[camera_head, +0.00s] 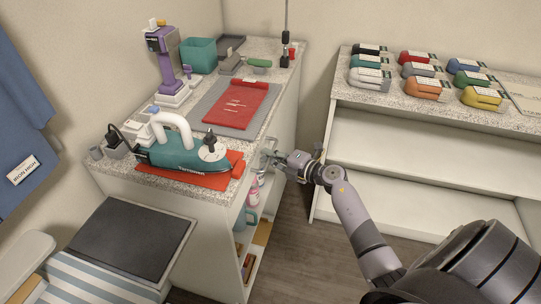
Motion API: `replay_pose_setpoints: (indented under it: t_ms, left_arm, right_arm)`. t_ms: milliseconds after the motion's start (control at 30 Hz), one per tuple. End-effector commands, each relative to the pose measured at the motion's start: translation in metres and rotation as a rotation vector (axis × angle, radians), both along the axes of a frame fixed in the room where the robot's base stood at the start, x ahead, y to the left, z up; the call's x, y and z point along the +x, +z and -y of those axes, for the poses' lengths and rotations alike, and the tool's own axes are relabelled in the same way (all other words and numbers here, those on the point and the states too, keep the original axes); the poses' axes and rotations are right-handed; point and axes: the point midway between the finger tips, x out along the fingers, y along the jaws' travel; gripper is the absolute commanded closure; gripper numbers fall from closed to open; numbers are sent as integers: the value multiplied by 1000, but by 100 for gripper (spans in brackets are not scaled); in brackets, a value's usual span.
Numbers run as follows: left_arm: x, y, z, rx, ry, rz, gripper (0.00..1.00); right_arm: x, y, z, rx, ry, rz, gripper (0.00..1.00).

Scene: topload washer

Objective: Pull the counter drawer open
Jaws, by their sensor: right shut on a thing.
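The counter (282,107) has a speckled top and stands at the left, with its front facing right. The drawer's metal handle (267,155) is on that front, just below the top edge. My right gripper (272,157) reaches in from the right and is shut on the handle. The drawer front is mostly hidden behind the gripper and the counter edge, so I cannot tell how far the drawer stands out. My left gripper is not in view.
A teal iron (180,153) lies on a red mat near the counter's front corner. Below, open shelves hold a pink bottle (254,192) and a teal mug (250,216). Bare floor (300,240) lies between.

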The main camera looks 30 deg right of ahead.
Motion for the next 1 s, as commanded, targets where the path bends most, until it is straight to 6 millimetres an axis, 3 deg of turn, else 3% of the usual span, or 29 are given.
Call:
replay_pose_setpoints:
  t_ms: [267,1000]
  left_arm:
    - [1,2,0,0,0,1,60]
    - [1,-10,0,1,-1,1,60]
  right_arm:
    - [-21,-1,18,-7,0,-4,100]
    - [-157,-2,134,-4,0,-4,100]
